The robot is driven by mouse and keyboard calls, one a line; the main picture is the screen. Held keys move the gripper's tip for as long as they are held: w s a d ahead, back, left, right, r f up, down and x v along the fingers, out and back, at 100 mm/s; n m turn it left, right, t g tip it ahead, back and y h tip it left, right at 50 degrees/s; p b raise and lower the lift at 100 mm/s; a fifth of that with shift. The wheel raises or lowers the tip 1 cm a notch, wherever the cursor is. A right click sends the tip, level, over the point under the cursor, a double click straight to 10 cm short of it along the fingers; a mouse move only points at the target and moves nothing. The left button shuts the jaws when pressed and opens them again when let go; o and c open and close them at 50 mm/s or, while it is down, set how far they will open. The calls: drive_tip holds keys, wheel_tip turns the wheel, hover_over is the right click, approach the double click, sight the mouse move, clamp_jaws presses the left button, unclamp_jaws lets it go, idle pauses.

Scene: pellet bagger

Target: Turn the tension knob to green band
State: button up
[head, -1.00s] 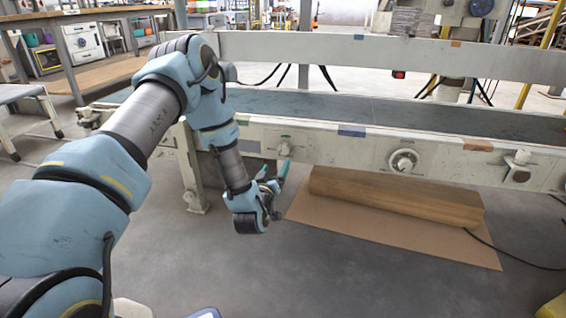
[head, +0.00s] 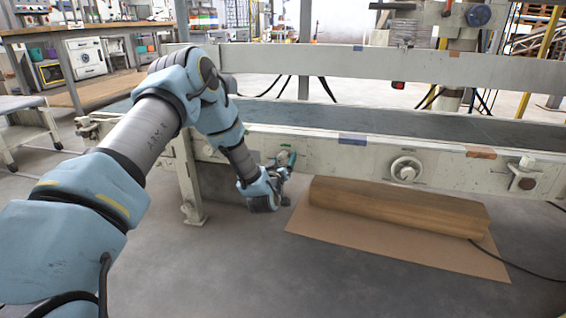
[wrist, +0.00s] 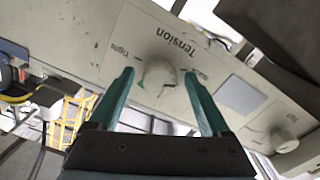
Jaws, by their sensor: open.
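The tension knob (wrist: 158,82) is a round, pale knob on the cream panel (wrist: 100,40) marked "Tension" and "Tight". A small green mark shows at its edge in the wrist view, but I cannot read the knob's setting or make out a full green band. My gripper (wrist: 159,76) is open, with one teal finger on each side of the knob. I see no clear contact with it. In the head view my gripper (head: 289,161) is at the conveyor's side rail, largely covering the knob.
A round dial (head: 405,169) and a square-plated fitting (head: 525,176) sit farther right on the rail. A support leg (head: 190,180) stands left of my gripper. A second pale knob (wrist: 284,141) shows in the wrist view.

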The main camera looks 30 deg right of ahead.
clamp_jaws()
idle(0.5)
drive_tip(key=shift+m, duration=0.3)
drive_tip(key=m+p, duration=0.2)
drive_tip(key=m, duration=0.2)
drive_tip(key=shift+s, duration=0.1)
drive_tip(key=m+p, duration=0.1)
drive_tip(key=m, duration=0.5)
drive_tip(key=shift+m+p, duration=0.4)
drive_tip(key=m+p, duration=0.1)
drive_tip(key=m, duration=1)
drive_tip(key=shift+p, duration=0.35)
drive_tip(key=shift+a, duration=0.1)
